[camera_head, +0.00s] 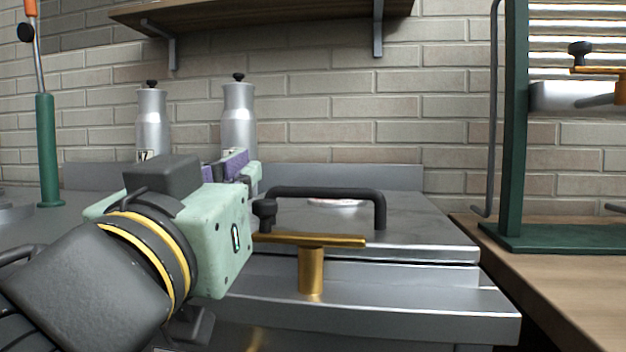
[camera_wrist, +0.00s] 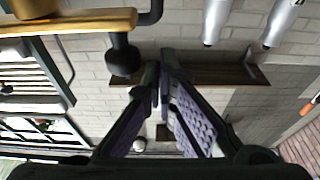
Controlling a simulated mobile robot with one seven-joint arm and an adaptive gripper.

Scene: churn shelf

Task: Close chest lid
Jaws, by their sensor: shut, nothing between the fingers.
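The chest lid (camera_head: 425,236) is a grey metal panel with a black bar handle (camera_head: 330,192). It lies about flat over the metal chest (camera_head: 430,300) in the head view. A thin dark line runs under its front edge; I cannot tell whether it is fully seated. My gripper (camera_head: 236,165) is at the lid's left, behind the handle's left end, pointing away toward the wall. Its purple-padded fingers are shut and empty, with tips together in the wrist view (camera_wrist: 158,72). My wrist hides the left part of the lid and chest.
A brass T-shaped crank (camera_head: 312,265) with a black knob stands before the lid, close to my wrist; it also shows in the wrist view (camera_wrist: 70,22). Two metal bottles (camera_head: 151,120) (camera_head: 238,115) stand behind. A green stand (camera_head: 515,130) is on the right wooden counter (camera_head: 570,275).

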